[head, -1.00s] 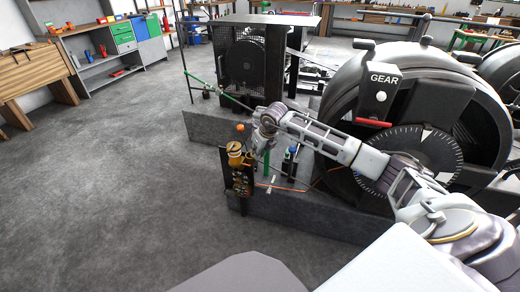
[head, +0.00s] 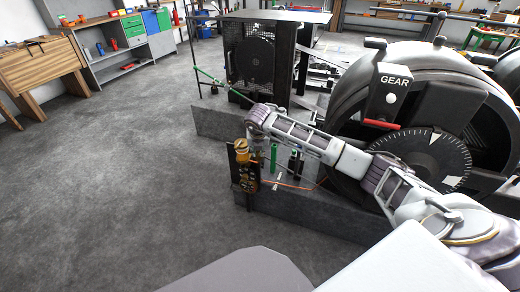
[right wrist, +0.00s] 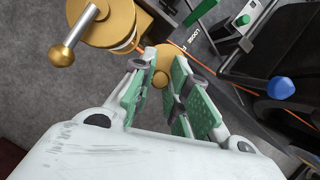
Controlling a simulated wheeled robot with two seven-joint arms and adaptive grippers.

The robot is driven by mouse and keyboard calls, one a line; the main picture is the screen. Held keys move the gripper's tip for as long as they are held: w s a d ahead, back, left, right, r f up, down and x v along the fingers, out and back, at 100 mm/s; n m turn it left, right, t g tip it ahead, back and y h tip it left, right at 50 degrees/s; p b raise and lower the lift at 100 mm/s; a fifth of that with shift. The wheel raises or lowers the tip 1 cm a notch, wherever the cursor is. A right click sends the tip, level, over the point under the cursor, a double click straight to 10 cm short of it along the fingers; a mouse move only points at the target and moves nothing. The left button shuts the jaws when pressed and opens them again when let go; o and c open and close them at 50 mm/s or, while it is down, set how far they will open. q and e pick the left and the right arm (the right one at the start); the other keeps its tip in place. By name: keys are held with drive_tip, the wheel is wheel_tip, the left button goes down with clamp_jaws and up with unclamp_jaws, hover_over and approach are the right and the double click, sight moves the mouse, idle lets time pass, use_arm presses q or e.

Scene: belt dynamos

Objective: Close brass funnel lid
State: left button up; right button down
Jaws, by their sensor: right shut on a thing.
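The brass funnel (head: 242,149) stands on top of a dark panel at the near end of the machine's base. My right gripper (head: 251,137) is right beside and above it, small and partly hidden by its own wrist. In the right wrist view, a round brass lid (right wrist: 158,52) with a small knob lies between the green finger pads of my right gripper (right wrist: 166,88). The fingers are closed in on the lid's knob, and they hide part of it. A larger brass disc (right wrist: 112,22) with a ball-ended handle (right wrist: 61,55) is at upper left. My left gripper is out of view.
The large black wheel (head: 440,110) with its GEAR box (head: 387,95) stands under and behind my right arm. A green rod (head: 273,157) and an orange cable (head: 295,187) are near the funnel. A mesh cage (head: 255,62) stands behind. The floor at left is clear.

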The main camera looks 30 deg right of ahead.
drive_tip(key=shift+w+a+m, duration=0.15)
drive_tip(key=shift+w+m, duration=0.05)
drive_tip(key=shift+m, duration=0.3)
drive_tip(key=c, duration=1.4)
unclamp_jaws()
drive_tip(key=shift+a+v, duration=0.1)
drive_tip(key=shift+v, duration=2.9)
drive_tip(key=shift+a+v, duration=0.15)
drive_tip(key=shift+v, duration=2.85)
drive_tip(key=shift+w, duration=0.15)
